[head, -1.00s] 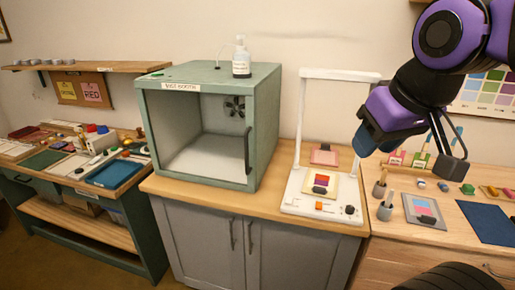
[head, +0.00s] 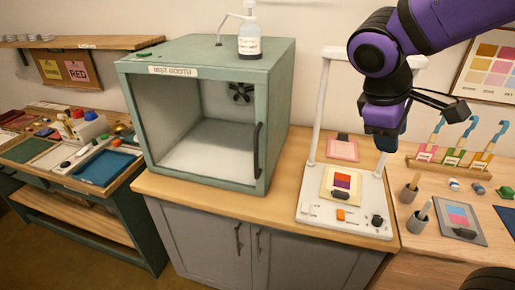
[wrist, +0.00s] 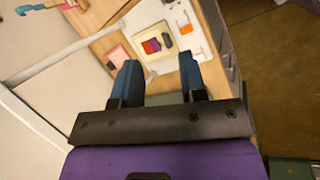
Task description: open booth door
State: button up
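The green mist booth (head: 280,90) stands on the wooden counter left of centre in the head view. A dark vertical door handle (head: 257,150) is at the right edge of its front. The inside shows through the front, so the door seems to be a clear pane; it looks shut, but its pane is hard to make out. My gripper (head: 386,142) is to the right of the booth, apart from the handle, pointing down over the white stand. In the wrist view its two blue fingers (wrist: 159,80) are spread with nothing held between them.
The white stand (head: 375,188) with an upright frame is right of the booth, near my gripper. A pump bottle (head: 249,38) stands on the booth. Brushes in a rack (head: 455,163) and cups are at right. The counter strip before the booth (head: 200,198) is clear.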

jog(key=w+a+f+n+t+h, duration=0.1)
jog(key=w+a+f+n+h, duration=0.3)
jog(key=a+n, duration=0.1)
jog(key=n+t, duration=1.3)
jog(key=n, duration=0.3)
send_near(255, 150)
jog(key=x, duration=1)
jog(key=shift+w+d, duration=0.2)
jog(key=shift+w, duration=0.1)
grip_shut()
